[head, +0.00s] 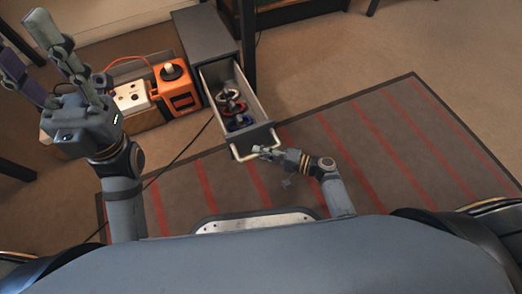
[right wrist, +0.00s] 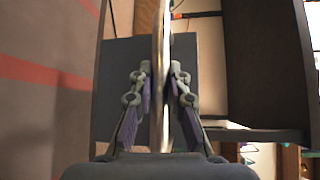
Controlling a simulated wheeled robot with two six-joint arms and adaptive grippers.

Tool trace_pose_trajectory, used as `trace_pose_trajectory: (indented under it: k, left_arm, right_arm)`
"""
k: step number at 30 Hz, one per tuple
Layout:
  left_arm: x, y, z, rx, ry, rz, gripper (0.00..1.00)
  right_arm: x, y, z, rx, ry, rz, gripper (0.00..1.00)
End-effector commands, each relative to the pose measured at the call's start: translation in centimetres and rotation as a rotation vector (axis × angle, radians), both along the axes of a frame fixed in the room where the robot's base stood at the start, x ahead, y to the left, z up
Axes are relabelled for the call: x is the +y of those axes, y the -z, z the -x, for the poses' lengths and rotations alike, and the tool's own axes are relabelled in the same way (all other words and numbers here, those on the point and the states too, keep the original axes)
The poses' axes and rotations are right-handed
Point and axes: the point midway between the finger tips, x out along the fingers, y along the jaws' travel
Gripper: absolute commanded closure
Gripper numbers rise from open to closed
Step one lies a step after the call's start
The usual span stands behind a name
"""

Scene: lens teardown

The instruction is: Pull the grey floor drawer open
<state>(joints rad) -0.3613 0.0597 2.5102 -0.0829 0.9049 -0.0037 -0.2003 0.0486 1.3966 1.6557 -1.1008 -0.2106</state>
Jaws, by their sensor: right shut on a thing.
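The grey floor drawer (head: 252,138) is pulled well out of its grey cabinet (head: 206,34) in the head view, with several items inside it, some with red and blue parts. A pale bar handle (head: 237,154) sits on its front. My right gripper (head: 263,152) is at the handle's right part. In the right wrist view the handle (right wrist: 161,60) runs upright between the two fingers (right wrist: 161,85), and the gripper is shut on it. My left gripper (head: 45,45) is raised at the upper left, its fingers apart and empty, away from the drawer.
An orange device (head: 178,88) and a white box (head: 131,96) stand left of the cabinet. A black cable (head: 185,149) runs across the floor. A striped rug (head: 385,135) lies under and right of the drawer, with clear floor there. A dark table leg (head: 248,50) stands beside the cabinet.

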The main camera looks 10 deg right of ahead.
Motion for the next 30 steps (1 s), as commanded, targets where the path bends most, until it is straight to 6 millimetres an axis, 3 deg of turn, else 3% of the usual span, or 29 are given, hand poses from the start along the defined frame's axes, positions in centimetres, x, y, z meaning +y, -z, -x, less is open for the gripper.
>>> trace_pose_trajectory:
  k: [3, 4, 9, 23, 30]
  left_arm:
    - [0.0, 0.0, 0.0, 0.000, 0.000, 0.000, 0.60]
    - [0.0, 0.0, 0.0, 0.000, 0.000, 0.000, 0.60]
    - [0.0, 0.0, 0.0, 0.000, 0.000, -0.001, 0.60]
    - [0.0, 0.0, 0.0, -0.001, 0.000, 0.000, 0.60]
    - [0.0, 0.0, 0.0, -0.001, 0.000, -0.001, 0.60]
  right_arm:
    - [0.0, 0.0, 0.0, 0.000, 0.001, 0.001, 1.00]
    - [0.0, 0.0, 0.0, 0.000, 0.001, 0.001, 0.83]
    - [0.0, 0.0, 0.0, 0.000, 0.001, 0.001, 0.61]
    - [-0.4, 0.0, 0.1, 0.000, 0.001, 0.002, 0.61]
    - [-4.7, -0.6, 2.4, 0.001, -0.002, 0.007, 0.61]
